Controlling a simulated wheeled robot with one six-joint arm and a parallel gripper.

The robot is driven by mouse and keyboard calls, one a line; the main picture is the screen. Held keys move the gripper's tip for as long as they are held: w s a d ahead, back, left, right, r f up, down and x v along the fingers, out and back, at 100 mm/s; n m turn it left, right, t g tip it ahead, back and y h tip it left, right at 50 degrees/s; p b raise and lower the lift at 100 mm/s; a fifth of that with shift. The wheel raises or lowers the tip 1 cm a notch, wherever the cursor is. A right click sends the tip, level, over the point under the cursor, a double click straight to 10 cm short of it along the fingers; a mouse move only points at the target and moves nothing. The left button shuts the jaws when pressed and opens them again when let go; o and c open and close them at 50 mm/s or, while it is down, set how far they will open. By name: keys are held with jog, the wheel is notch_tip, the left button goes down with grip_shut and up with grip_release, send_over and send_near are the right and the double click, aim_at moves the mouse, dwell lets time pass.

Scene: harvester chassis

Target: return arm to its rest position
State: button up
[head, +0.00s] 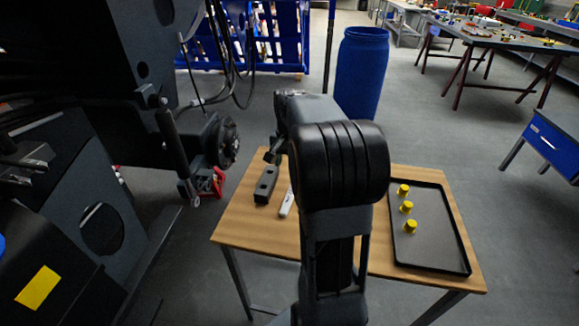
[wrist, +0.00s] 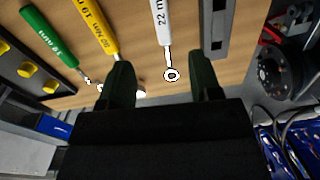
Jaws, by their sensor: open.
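My gripper (wrist: 163,78) shows in the wrist view with its two dark fingers spread apart and nothing held between them. Beyond the fingertips a white-handled tool marked 22 mm (wrist: 161,25) lies on the wooden table. A yellow-handled tool (wrist: 96,24) and a green-handled tool (wrist: 47,36) lie to its left. In the head view my arm is raised and bent over the table (head: 240,225), and it hides part of the tabletop. My gripper is mostly hidden behind the arm there. The white tool (head: 286,203) shows left of the arm.
A dark slotted block (head: 266,185) lies on the table's left part. A black tray (head: 440,265) with three yellow caps (head: 407,207) is on the right. The harvester chassis (head: 75,190) fills the left side. A blue barrel (head: 361,70) stands behind the table.

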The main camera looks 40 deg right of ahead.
dwell(0.4)
jog(key=s+a+r+n+t+p, duration=0.1)
jog(key=s+a+r+n+p, duration=0.2)
jog(key=a, duration=0.6)
jog(key=s+a+r+n+t+p, duration=0.2)
jog(key=s+a+r+n+p, duration=0.2)
jog(key=s+a+n, duration=0.3)
jog(key=s+a+p, duration=0.1)
jog(key=s+a, duration=0.2)
jog(key=shift+s+a+n+t, duration=0.15)
jog(key=shift+a+n+t, duration=0.05)
jog(key=shift+n+t, duration=0.1)
